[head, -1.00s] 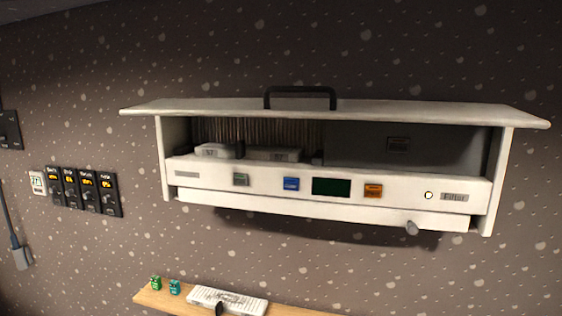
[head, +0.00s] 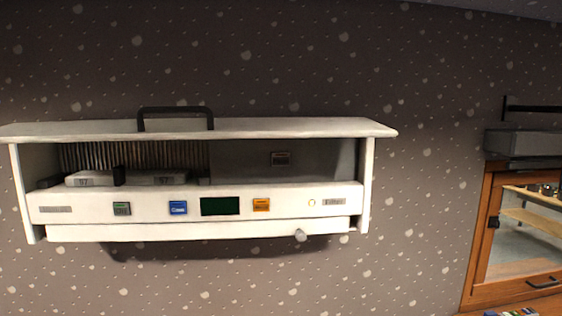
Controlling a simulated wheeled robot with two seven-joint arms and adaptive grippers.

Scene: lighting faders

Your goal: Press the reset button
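A white wall unit (head: 270,232) with a control strip hangs on the dark patterned wall. From left to right the strip has a grey-green button (head: 122,208), a blue button (head: 178,208), a dark green display (head: 220,206) and an orange button (head: 261,205). A small round lamp (head: 311,202) is beside a grey label (head: 333,202) at the right end. The button lettering is too small to read, so I cannot tell which one is reset. Neither of my grippers is in view.
A black handle (head: 175,112) rises above the unit's top shelf (head: 290,128). Two pale blocks (head: 90,178) lie inside on the left. A wooden-framed glass cabinet (head: 478,245) stands at the far right, with a grey box (head: 525,143) on top. The space before the unit looks clear.

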